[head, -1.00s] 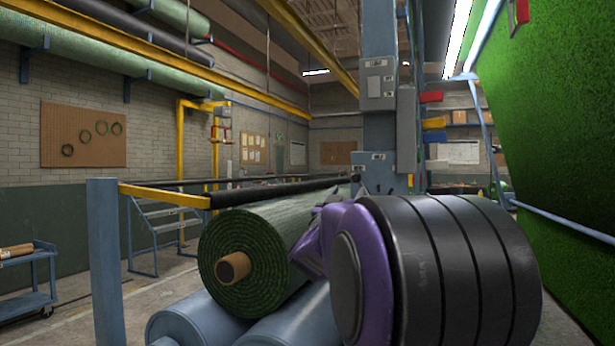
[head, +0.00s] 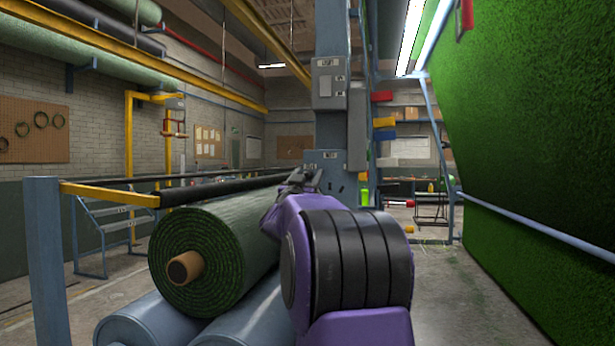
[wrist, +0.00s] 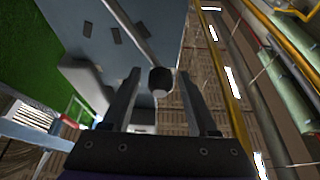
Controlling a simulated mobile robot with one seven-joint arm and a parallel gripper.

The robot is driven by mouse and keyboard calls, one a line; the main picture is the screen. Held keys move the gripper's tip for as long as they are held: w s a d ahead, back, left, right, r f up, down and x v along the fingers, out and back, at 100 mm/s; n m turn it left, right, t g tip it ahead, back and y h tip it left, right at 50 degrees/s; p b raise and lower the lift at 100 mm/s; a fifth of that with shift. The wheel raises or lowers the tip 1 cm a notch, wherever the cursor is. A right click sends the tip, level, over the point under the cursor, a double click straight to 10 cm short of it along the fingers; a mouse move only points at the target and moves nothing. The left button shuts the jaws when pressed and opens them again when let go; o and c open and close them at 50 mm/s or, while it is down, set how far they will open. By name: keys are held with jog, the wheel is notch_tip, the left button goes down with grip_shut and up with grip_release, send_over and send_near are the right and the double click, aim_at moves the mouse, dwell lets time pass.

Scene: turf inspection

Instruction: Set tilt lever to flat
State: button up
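A pale rod ending in a black knob with a light tip (wrist: 161,80), which looks like the tilt lever, shows in the wrist view against a blue-grey steel face. My gripper (wrist: 158,75) is open, one finger on each side of the knob in the picture. I cannot tell whether the knob is truly between the fingers or beyond them, and no contact shows. In the head view my gripper (head: 308,179) is at the front of the blue-grey column (head: 330,120). I cannot make out the lever or its setting there; my arm hides part of that area.
A green turf roll (head: 215,255) lies on blue-grey rollers (head: 150,322) at left, beside a blue post (head: 45,250) and a dark bar (head: 225,189). A tilted turf panel (head: 540,130) stands at right. Bare floor (head: 455,290) lies between my arm and the panel.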

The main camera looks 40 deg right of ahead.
grip_shut()
dwell(1.2)
